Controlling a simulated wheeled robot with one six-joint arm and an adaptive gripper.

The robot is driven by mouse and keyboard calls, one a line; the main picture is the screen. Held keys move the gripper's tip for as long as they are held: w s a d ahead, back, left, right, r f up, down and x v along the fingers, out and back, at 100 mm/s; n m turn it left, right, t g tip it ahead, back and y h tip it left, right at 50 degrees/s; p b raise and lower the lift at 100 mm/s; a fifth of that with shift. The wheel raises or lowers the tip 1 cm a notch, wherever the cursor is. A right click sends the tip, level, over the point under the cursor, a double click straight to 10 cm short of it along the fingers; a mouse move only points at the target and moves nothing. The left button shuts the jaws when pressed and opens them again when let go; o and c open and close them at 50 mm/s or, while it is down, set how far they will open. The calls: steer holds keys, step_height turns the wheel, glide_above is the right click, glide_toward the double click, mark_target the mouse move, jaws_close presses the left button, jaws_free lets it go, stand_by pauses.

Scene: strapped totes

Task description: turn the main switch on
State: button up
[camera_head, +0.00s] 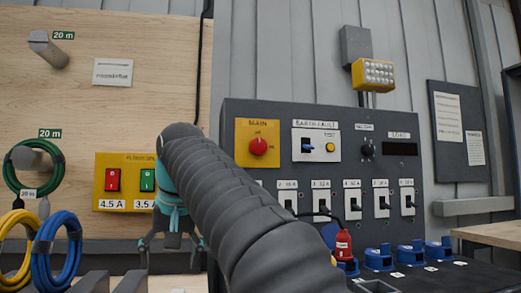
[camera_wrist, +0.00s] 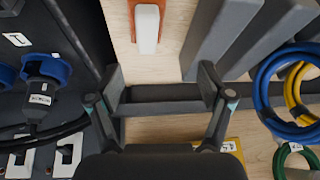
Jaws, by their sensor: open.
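The main switch (camera_head: 258,146) is a red round knob on a yellow plate marked MAIN, at the upper left of the dark grey panel (camera_head: 285,110) in the head view. Small marks sit around the knob, but its setting is too small to read. My gripper (camera_head: 172,262) hangs low, left of the panel and below the yellow two-switch box, partly behind my arm. In the wrist view my gripper (camera_wrist: 161,82) has its fingers wide apart with nothing between them. The main switch does not show in the wrist view.
The panel carries several breakers (camera_head: 352,200), an earth-fault unit (camera_head: 316,146) and blue sockets (camera_head: 379,258). A red plug (camera_head: 343,245) is among them. A yellow box (camera_head: 124,182) has red and green switches. Coiled blue (camera_head: 58,250), yellow and green cables hang at left.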

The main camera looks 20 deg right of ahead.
steer(key=w+d+r+n+t+y+b, duration=0.4)
steer(key=w+r+n+t+y+b, duration=0.1)
steer(key=w+r+n+t+y, duration=0.3)
steer(key=m+t+h+p, duration=0.5)
steer(key=t+h+p, duration=0.1)
steer(key=t, duration=0.3)
glide_toward(260, 148)
steer(key=x, duration=0.8)
steer(key=shift+w+r, duration=0.15)
steer(key=shift+r, duration=0.05)
steer(key=shift+w+r, duration=0.1)
steer(key=shift+w, duration=0.5)
steer(key=c, duration=1.2)
